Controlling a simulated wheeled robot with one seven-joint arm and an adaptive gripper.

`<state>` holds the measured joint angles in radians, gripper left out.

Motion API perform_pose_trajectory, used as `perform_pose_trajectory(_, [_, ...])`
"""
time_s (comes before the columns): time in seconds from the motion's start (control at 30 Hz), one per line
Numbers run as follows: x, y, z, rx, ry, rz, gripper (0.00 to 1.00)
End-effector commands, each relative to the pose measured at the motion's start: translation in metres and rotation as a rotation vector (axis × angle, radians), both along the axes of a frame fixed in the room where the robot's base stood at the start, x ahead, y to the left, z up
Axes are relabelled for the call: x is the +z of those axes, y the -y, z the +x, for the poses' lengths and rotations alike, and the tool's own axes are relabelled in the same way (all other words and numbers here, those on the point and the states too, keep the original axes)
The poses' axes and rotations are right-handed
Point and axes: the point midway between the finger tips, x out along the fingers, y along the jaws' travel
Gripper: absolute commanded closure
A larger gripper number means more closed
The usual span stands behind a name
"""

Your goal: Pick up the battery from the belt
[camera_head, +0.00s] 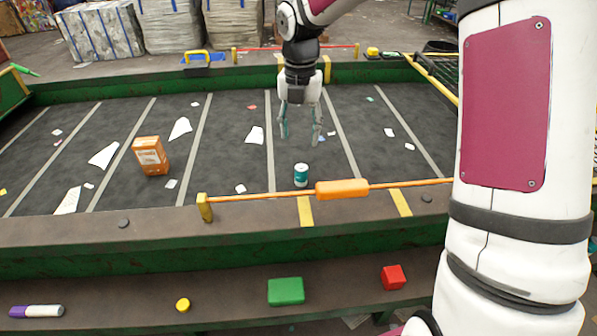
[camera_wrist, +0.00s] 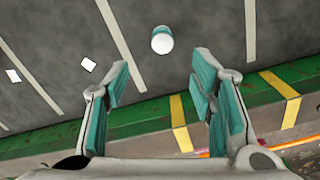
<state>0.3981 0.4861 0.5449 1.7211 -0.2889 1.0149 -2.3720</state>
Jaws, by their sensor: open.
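The battery (camera_head: 301,175) is a small teal and white cylinder standing upright on the dark belt (camera_head: 225,150), close to its near edge. In the wrist view the battery (camera_wrist: 162,40) shows from above, beyond and between my fingertips. My gripper (camera_head: 300,135) is open and empty, above the belt and farther back than the battery. Its teal finger pads (camera_wrist: 160,80) are spread wide and do not touch the battery.
An orange box (camera_head: 150,156) stands on the belt at left, with white scraps scattered around. An orange-handled bar (camera_head: 342,188) runs along the near edge, close to the battery. A front ledge (camera_head: 235,290) holds a green block (camera_head: 286,291), a red cube (camera_head: 393,277) and a yellow disc (camera_head: 183,305).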

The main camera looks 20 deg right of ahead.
Motion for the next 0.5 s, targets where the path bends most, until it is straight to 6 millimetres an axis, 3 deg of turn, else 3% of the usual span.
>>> perform_pose_trajectory(0.3, [-0.059, -0.001, -0.001, 0.000, -0.004, 0.000, 0.49])
perform_pose_trajectory(0.5, [-0.076, 0.000, -0.001, -0.001, -0.001, 0.000, 0.49])
